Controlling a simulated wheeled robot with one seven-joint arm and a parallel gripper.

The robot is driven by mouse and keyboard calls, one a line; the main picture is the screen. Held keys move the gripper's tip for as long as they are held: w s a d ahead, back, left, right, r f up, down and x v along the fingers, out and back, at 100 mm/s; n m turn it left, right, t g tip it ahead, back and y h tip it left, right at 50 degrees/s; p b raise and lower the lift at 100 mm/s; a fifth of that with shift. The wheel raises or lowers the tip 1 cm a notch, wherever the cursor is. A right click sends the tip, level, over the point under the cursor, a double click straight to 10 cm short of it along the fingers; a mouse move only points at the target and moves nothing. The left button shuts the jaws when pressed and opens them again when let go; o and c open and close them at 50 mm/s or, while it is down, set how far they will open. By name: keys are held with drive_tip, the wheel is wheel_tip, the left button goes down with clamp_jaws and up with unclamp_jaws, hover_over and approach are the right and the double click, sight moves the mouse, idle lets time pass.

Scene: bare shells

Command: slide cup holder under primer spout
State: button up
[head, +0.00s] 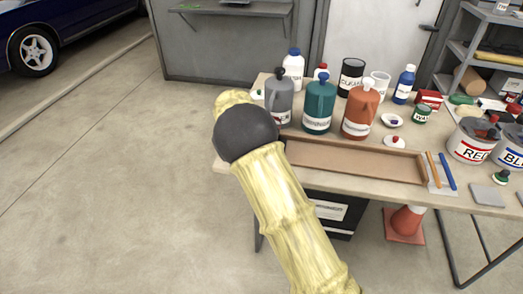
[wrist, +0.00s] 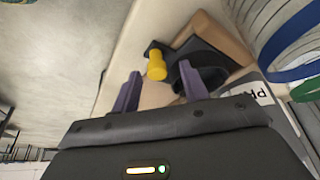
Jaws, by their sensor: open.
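In the wrist view a black ring-shaped cup holder (wrist: 213,66) lies beyond my fingers, with a yellow knob (wrist: 156,66) at its side. My gripper (wrist: 159,69) is open, with its two purple fingers apart. In the picture the knob shows between the fingertips and the ring behind the right one; I cannot tell whether they touch. A grey container with a label reading "PR" (wrist: 262,96) is at the right, partly cut off. A grey jug (head: 279,100) stands at the table's left end in the head view. My arm hides the gripper and holder there; the spout is unclear.
A green jug (head: 319,108), an orange jug (head: 360,115) and several bottles and cans crowd the table's back. A shallow brown tray (head: 350,177) lies along the front edge. Red-labelled (head: 470,142) and blue-labelled cans stand right. The floor left of the table is clear.

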drive_tip(key=p+v, duration=0.1)
drive_tip(key=v, duration=1.6)
drive_tip(key=shift+d, duration=0.2)
drive_tip(key=s+d+f+n+y, duration=0.1)
drive_tip(key=s+d+f+n, duration=0.15)
drive_tip(key=d, duration=0.45)
drive_tip(key=s+d+f+n+y, duration=0.1)
drive_tip(key=s+d+n+y, duration=0.1)
drive_tip(key=s+d, duration=0.3)
drive_tip(key=s+d+f+n, duration=0.2)
drive_tip(key=s+d, duration=0.1)
drive_tip(key=s, duration=0.4)
drive_tip(key=s+d+f+n+y, duration=0.1)
drive_tip(key=s+d+f+n, duration=0.15)
drive_tip(key=s, duration=0.35)
drive_tip(key=s+d+f+n, duration=0.1)
drive_tip(key=s+d+n, duration=0.2)
drive_tip(key=s, duration=0.4)
drive_tip(key=w+p+v, duration=0.3)
drive_tip(key=p+v, duration=1.2)
drive_tip(key=shift+w+r+p, duration=0.35)
drive_tip(key=shift+w, duration=0.15)
